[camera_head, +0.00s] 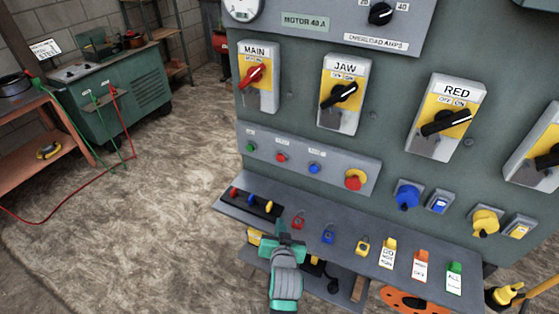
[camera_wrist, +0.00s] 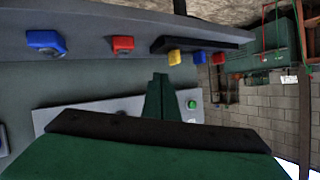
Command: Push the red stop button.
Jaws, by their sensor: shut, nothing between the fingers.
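The red stop button (camera_head: 281,157) is small and round, on the grey button strip between a green button (camera_head: 250,147) and a blue button (camera_head: 313,168). A larger red mushroom button (camera_head: 354,179) on a yellow base sits at the strip's right end. My gripper (camera_head: 284,240) is green, shut and empty, low in front of the shelf and below the strip in the head view. In the wrist view my gripper's fingers (camera_wrist: 159,82) lie across the strip beside the green button (camera_wrist: 192,104). The small red button is not visible there; the fingers or gripper body may hide it.
A shelf (camera_head: 225,188) juts out below the strip, with a black rack (camera_head: 254,205), a red padlock (camera_head: 298,220), a blue padlock (camera_head: 328,235) and tags. Rotary switches (camera_head: 255,76) stick out above. Open floor (camera_head: 150,220) lies to the left.

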